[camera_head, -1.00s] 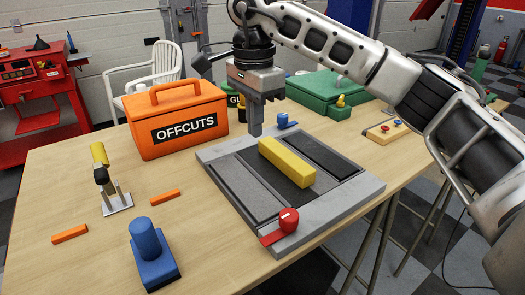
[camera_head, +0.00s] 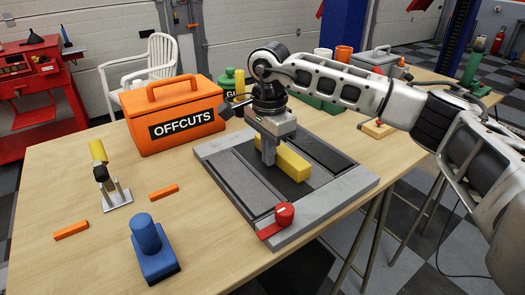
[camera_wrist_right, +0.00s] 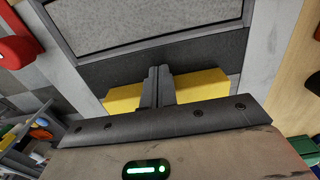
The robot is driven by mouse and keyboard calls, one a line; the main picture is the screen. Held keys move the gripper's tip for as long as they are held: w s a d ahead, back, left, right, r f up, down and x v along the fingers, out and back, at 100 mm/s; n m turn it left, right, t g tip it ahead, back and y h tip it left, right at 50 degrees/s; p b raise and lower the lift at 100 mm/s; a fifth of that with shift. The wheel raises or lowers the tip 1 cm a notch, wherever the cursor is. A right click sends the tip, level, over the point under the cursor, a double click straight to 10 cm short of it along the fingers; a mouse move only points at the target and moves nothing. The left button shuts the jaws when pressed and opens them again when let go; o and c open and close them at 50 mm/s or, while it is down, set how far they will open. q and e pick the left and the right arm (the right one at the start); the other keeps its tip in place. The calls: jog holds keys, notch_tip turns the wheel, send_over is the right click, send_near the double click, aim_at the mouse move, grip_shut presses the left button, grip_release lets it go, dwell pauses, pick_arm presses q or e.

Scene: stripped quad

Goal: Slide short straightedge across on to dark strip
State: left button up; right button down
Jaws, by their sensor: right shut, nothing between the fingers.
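The short straightedge, a yellow bar (camera_head: 293,161), lies on the dark middle strip of a grey framed board (camera_head: 337,199). My right gripper (camera_head: 268,162) is shut and empty, pointing down at the bar's left long side and hiding part of it. In the right wrist view the shut fingers (camera_wrist_right: 158,72) cross in front of the yellow bar (camera_wrist_right: 206,86), with bare dark strip (camera_wrist_right: 115,72) beyond them. I cannot tell whether the fingers touch the bar. Dark grey panels lie left (camera_head: 240,184) and right (camera_head: 318,153) of the middle strip. My left gripper is out of view.
A red knob (camera_head: 284,213) sits on the board's near edge. An orange OFFCUTS box (camera_head: 180,120) stands behind left. A blue handled block (camera_head: 150,247), two orange sticks and a yellow-topped stand (camera_head: 108,175) are on the left. The table's front middle is clear.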

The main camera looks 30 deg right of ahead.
aim_at(301, 151)
jog(key=shift+d, duration=0.1)
jog(key=d, duration=0.3)
jog(key=w+d, duration=0.1)
jog(key=d, duration=0.6)
jog(key=shift+w+d, duration=0.2)
jog(key=shift+w, duration=0.05)
jog(key=shift+a, duration=0.55)
jog(key=a, duration=0.1)
jog(key=a+p, duration=0.1)
jog(key=a, duration=0.1)
jog(key=shift+s+a+r, duration=0.1)
jog(key=shift+s, duration=0.2)
notch_tip(301, 151, up, 10)
